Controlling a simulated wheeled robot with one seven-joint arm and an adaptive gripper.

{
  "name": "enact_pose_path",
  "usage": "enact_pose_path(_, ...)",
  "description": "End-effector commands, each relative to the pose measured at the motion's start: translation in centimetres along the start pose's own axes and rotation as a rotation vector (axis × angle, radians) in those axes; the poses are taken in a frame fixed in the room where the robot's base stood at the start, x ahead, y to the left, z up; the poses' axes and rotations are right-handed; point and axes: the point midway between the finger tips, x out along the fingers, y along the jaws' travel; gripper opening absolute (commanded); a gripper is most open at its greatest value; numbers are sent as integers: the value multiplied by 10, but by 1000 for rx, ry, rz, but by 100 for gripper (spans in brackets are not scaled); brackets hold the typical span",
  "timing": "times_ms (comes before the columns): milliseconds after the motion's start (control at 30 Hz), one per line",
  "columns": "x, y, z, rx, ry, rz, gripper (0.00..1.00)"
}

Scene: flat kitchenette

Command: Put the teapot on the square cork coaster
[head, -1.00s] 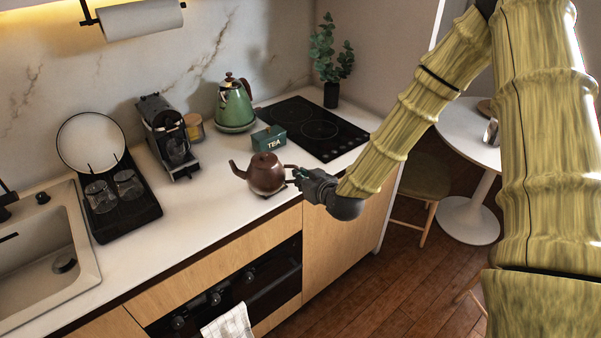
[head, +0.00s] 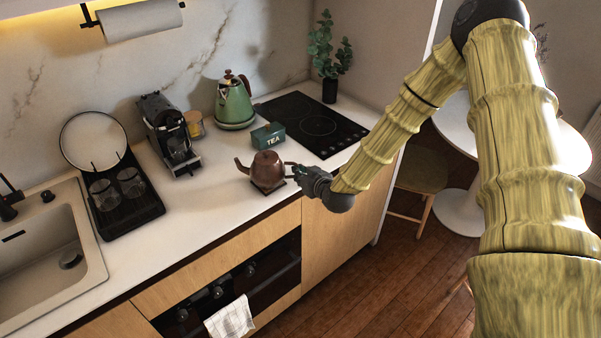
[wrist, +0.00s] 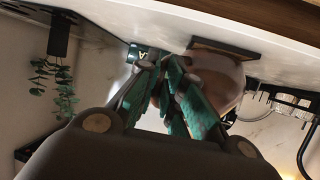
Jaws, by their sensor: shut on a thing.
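The brown teapot (head: 267,168) is upright near the counter's front edge, its spout to the left. It also shows in the wrist view (wrist: 222,78), partly behind my fingers. The square coaster (head: 284,184), dark in this light, lies on the counter directly below the teapot; its edge also shows in the wrist view (wrist: 224,48). I cannot tell whether the teapot's base touches it or hovers just above. My gripper (head: 297,171) comes in from the right and is shut on the teapot's handle. The fingers (wrist: 172,95) hide most of the handle in the wrist view.
A green tea box (head: 268,136) stands close behind the teapot. Behind it are a green kettle (head: 234,104) and a black hob (head: 314,124). A coffee machine (head: 169,135) and drying rack (head: 127,200) stand left. The counter left of the teapot is clear.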

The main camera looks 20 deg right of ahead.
Motion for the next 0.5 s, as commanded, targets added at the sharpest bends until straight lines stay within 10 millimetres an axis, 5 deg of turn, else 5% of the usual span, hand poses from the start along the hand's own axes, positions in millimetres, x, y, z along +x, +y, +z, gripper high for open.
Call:
enact_pose_path(467,2,0,3,0,3,-1,0)
enact_pose_path(500,2,0,4,-1,1,0,15)
